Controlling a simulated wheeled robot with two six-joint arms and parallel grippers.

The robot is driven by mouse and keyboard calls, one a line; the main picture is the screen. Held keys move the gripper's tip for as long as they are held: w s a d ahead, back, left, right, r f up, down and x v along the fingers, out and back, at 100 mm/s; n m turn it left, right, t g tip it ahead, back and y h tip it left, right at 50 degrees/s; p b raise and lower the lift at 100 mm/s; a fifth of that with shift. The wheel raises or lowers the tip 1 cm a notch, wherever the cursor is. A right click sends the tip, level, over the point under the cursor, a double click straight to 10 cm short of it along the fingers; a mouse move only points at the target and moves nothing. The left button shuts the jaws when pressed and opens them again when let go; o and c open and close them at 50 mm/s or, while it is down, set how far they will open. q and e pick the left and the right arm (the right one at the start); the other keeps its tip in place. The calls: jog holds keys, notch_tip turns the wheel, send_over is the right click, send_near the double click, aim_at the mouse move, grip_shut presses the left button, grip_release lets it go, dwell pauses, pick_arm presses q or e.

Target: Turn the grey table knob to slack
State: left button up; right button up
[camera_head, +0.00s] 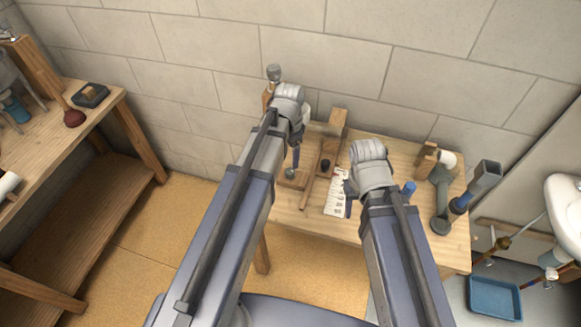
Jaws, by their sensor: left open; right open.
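A small round grey knob (290,173) sits on a flat wooden piece at the left part of the wooden table (310,223). My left gripper (296,157) points down just above and beside the knob. It is open, but its wrist hides most of it, and I cannot tell whether it touches the knob. My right gripper (348,198) is open at the middle of the table, by a white printed card (336,192), and is partly hidden by its own wrist. The knob's turn position is too small to read.
A dark knob (325,165) stands on a wooden frame right of the grey knob. A grey-topped post (274,73) rises behind my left wrist. A workbench (60,150) is far left.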

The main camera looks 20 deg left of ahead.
aim_at(290, 170)
pick_arm(q)
notch_tip(290, 170, down, 8)
jog(key=b, duration=0.7)
jog(key=shift+r, duration=0.25)
pick_arm(e)
notch_tip(290, 170, down, 8)
jog(key=shift+r, duration=0.25)
jog(key=shift+r, duration=0.1)
pick_arm(q)
grip_shut()
